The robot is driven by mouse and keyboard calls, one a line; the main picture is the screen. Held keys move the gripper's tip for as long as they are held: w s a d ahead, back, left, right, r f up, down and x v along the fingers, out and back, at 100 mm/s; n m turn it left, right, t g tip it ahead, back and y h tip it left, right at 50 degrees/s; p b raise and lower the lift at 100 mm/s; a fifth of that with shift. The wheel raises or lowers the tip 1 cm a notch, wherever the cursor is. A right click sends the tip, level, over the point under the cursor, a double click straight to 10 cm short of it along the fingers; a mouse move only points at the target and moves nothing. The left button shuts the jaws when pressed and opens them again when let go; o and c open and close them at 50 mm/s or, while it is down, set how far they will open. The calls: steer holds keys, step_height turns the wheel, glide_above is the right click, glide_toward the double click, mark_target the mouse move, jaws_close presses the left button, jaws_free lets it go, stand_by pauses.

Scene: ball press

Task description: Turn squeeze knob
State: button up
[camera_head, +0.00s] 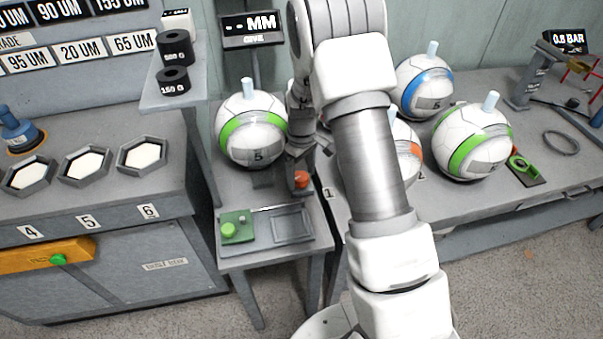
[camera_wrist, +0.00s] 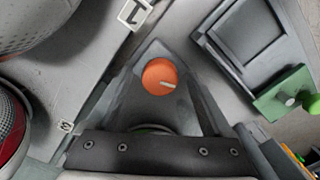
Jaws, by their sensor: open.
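The squeeze knob (camera_head: 301,179) is a small round orange-red knob at the back of the small middle table, in front of the ball with the green band. In the wrist view the knob (camera_wrist: 160,77) lies near the middle, with a pale pointer line toward the right. It sits on a dark grey wedge-shaped mount. My gripper (camera_head: 300,166) is open and points down close at the knob. The arm and gripper hide part of the knob's surroundings. I cannot tell whether the fingers touch it.
The green-banded ball (camera_head: 252,130) stands close behind and left of my gripper. A green block with a button (camera_head: 236,228) and a grey tray (camera_head: 292,226) lie at the table's front. Several more balls stand right of my arm. A gauge display (camera_head: 252,28) stands behind.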

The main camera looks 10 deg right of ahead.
jaws_close()
stand_by(0.4)
steer(key=m, duration=0.5)
steer(key=shift+a+m, duration=0.1)
steer(key=shift+m, duration=0.2)
steer(key=m+p, duration=0.1)
steer(key=m, duration=0.4)
steer(key=shift+a, duration=0.1)
steer(key=c, duration=1.3)
jaws_free()
steer(key=shift+c, duration=0.2)
steer(key=o, duration=1.3)
